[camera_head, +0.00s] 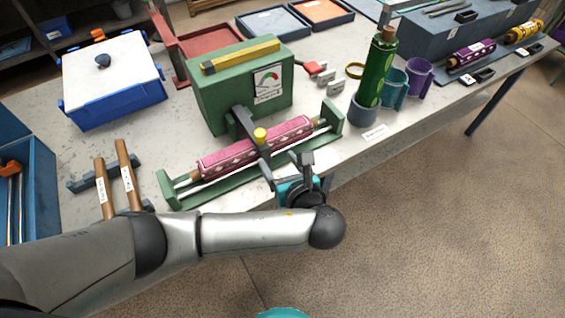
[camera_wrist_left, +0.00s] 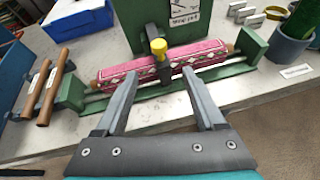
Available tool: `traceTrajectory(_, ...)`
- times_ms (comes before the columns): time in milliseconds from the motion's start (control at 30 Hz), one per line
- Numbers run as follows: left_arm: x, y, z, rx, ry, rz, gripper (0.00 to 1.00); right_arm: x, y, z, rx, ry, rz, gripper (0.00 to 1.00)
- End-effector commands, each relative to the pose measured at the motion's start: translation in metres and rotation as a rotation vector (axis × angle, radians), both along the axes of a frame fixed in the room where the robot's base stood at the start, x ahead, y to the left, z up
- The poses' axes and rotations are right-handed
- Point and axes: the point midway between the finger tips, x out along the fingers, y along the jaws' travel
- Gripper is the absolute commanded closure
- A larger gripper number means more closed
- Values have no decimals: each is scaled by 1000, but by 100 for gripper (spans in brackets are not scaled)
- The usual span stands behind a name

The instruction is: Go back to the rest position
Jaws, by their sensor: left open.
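My left gripper (camera_head: 283,164) is open at the front edge of the bench, just in front of the green rug scrubber (camera_head: 240,90). A pink patterned rug roll (camera_head: 285,131) lies in the scrubber's green cradle (camera_head: 332,118), under a dark arm with a yellow knob (camera_head: 260,135). In the left wrist view the two fingers (camera_wrist_left: 118,75) stand wide apart. The rug roll (camera_wrist_left: 120,72) shows beyond and between them, and nothing is held. My right gripper is not in view.
A blue box with a white lid (camera_head: 112,75) stands at the back left. Two brown rods (camera_head: 126,175) rest on a rack to the left. The floor at right is clear.

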Motion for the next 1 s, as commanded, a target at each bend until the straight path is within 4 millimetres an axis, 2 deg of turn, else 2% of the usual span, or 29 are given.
traceTrajectory(200, -16, -8, 8, 0, 0, -1, 29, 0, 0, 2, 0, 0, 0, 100)
traceTrajectory(800, -17, -8, 6, -4, 2, 1, 29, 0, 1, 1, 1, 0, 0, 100)
traceTrajectory(867, -16, -7, -2, -23, 12, 12, 29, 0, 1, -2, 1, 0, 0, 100)
traceTrajectory(933, -15, -5, -25, -77, 34, 41, 29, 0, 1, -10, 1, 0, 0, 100)
traceTrajectory(967, -15, -3, -39, -111, 49, 59, 29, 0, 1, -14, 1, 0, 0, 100)
traceTrajectory(1000, -14, -1, -62, -171, 73, 93, 29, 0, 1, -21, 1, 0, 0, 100)
